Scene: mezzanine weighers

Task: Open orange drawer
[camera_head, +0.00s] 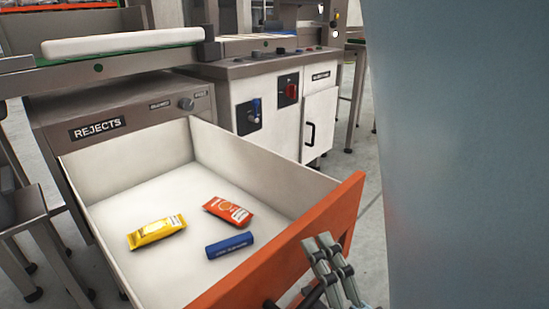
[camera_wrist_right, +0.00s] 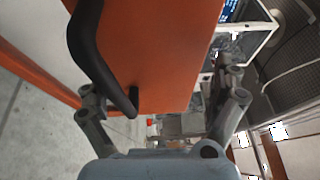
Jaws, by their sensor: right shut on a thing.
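The orange drawer (camera_head: 255,255) under the REJECTS panel stands pulled far out, its white inside open to view. A yellow packet (camera_head: 157,232), an orange-red packet (camera_head: 228,212) and a blue roll-shaped item (camera_head: 229,246) lie on its floor. My right gripper (camera_head: 318,243) is at the outer side of the orange front, at the bottom of the head view. In the right wrist view the black bar handle (camera_wrist_right: 103,62) runs beside one finger, and the gripper is shut on it. Most of the handle is hidden in the head view. My left gripper is out of view.
The grey REJECTS cabinet (camera_head: 150,105) holds the drawer, with a conveyor above it. A white control cabinet (camera_head: 275,110) with a closed door stands behind. A metal stand (camera_head: 30,205) is at the left. A large grey-blue surface blocks the right of the head view.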

